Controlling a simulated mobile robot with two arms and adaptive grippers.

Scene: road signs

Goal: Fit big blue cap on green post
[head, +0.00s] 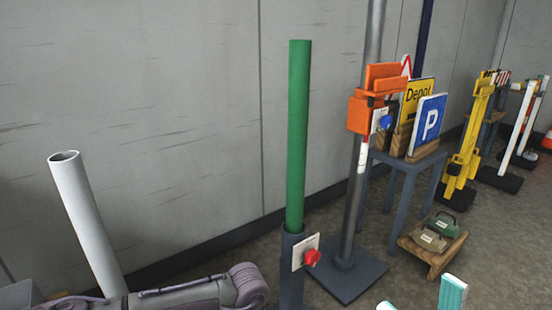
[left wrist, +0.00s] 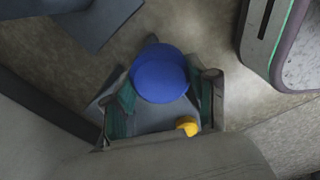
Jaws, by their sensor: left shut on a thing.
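The green post (head: 299,135) stands upright in a dark socket (head: 291,270) in the middle of the head view, its top bare. The big blue cap (left wrist: 161,76) is round and sits between the teal-padded fingers of my left gripper (left wrist: 165,92), which is shut on it. My left gripper and the cap are out of the head view, so their distance from the post cannot be told. My right gripper (head: 421,298) shows only two teal-and-white fingertips at the bottom edge of the head view. They are apart, with nothing visible between them.
A white open tube (head: 88,220) leans at the left. A grey pole with an orange box (head: 360,112) stands right of the post, near a table (head: 400,172) of signs. A low wooden stand (head: 433,250) is on the floor. A small yellow thing (left wrist: 187,126) shows below the cap.

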